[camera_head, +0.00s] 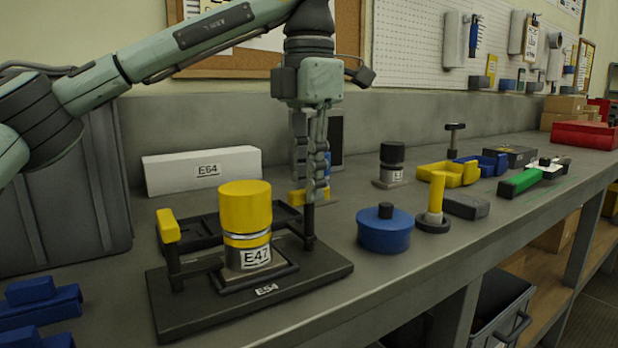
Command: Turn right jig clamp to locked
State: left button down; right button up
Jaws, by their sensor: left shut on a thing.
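A dark jig plate (190,315) labelled E54 lies on the bench. A part with a yellow cap (245,208) and an E47 label stands upright in its middle. The left clamp (169,228) is a dark post with a yellow handle. The right jig clamp (309,238) has a dark post at the plate's back right; its top is largely hidden by my gripper. My left gripper (316,197) points down over that post, fingers close together, shut on the clamp's top. A yellow piece (296,197) shows just left of the fingers; I cannot tell whether it is the clamp's handle.
A white E64 box (202,170) and a dark tray (205,232) lie behind the plate. A blue round part (385,232) and a yellow-handled tool (436,200) stand to the right. Blue blocks (38,305) lie at the front left.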

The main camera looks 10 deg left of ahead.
pick_arm(q)
jog(key=shift+n, duration=0.3)
jog(key=n, duration=0.3)
jog(key=shift+n, duration=0.3)
jog(key=n, duration=0.4)
jog(key=shift+p, duration=0.3)
jog(key=n, duration=0.9)
jog(key=shift+n, duration=0.4)
jog(key=c, duration=1.5)
grip_release()
jog(key=shift+r, duration=0.15)
